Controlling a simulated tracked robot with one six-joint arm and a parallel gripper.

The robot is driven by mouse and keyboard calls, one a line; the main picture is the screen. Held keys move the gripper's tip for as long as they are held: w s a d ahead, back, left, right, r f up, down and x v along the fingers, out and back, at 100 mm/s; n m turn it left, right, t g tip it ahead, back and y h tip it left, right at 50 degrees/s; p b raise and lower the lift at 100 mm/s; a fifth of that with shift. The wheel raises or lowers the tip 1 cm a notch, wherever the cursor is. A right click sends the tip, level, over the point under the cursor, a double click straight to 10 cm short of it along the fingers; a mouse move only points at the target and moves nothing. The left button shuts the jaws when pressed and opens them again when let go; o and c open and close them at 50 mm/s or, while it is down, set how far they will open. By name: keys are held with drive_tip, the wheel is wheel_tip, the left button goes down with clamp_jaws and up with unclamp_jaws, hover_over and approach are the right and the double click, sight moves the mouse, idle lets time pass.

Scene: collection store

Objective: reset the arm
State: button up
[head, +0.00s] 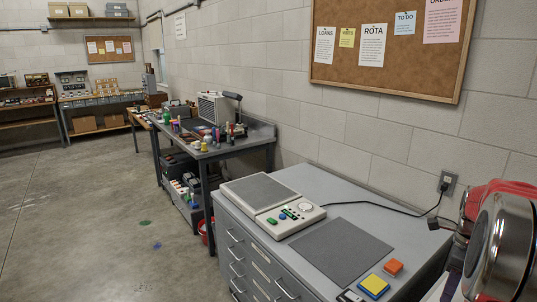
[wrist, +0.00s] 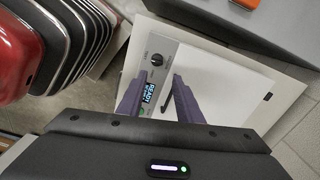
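My gripper (wrist: 158,78) shows in the wrist view with two purple fingers apart and nothing between them. Behind the fingers is a white panel (wrist: 215,75) with a dark knob, a dark handle-like bar and a small lit display (wrist: 149,93) that reads READY on its top line. The fingers partly cover the panel. I cannot tell whether they touch it.
In the head view, a grey drawer cabinet (head: 340,190) bears a pale device (head: 270,200), a dark mat (head: 340,250), a yellow-blue block (head: 374,286) and an orange block (head: 393,267). Open floor (head: 90,220) lies left.

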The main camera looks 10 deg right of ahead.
drive_tip(key=s+a+r+n+t, duration=0.1)
drive_tip(key=s+a+r+n, duration=0.1)
drive_tip(key=a+n, duration=0.7)
drive_tip(key=s+a+r+n+t, duration=0.2)
drive_tip(key=a+n, duration=0.8)
drive_tip(key=a, duration=0.9)
drive_tip(key=s+a+r+n+t, duration=0.2)
drive_tip(key=s+a+r+n, duration=0.1)
drive_tip(key=a+n, duration=0.7)
drive_tip(key=a+r, duration=0.1)
drive_tip(key=a, duration=0.3)
drive_tip(key=shift+s+r, duration=0.25)
drive_tip(key=shift+r, duration=0.15)
